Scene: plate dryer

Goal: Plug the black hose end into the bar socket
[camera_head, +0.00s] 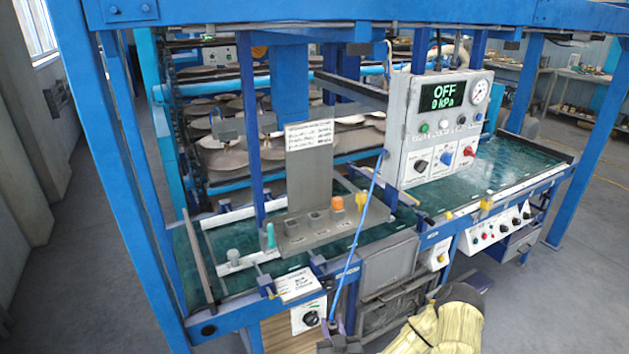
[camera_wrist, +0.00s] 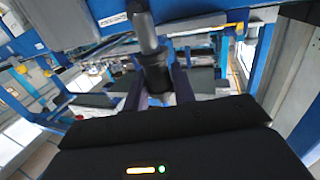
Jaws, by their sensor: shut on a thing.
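My gripper (camera_head: 340,338) is at the bottom of the head view, in front of the bench's front edge. A thin blue hose (camera_head: 353,245) runs down from beside the grey control box to the gripper. In the wrist view my gripper (camera_wrist: 160,92) is shut on the black hose end (camera_wrist: 154,72), with a grey stem (camera_wrist: 146,32) rising from it. A white bar (camera_head: 250,261) with a grey round fitting (camera_head: 233,256) lies on the left green bench surface, apart from the gripper. I cannot tell whether that fitting is the bar socket.
A control box (camera_head: 437,125) reads OFF, 0 kPa. A grey block with switches (camera_head: 320,226) and an upright sign plate stands mid-bench. A dial box (camera_head: 309,316) hangs on the front rail. Blue frame posts (camera_head: 118,190) and a top beam surround the bench.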

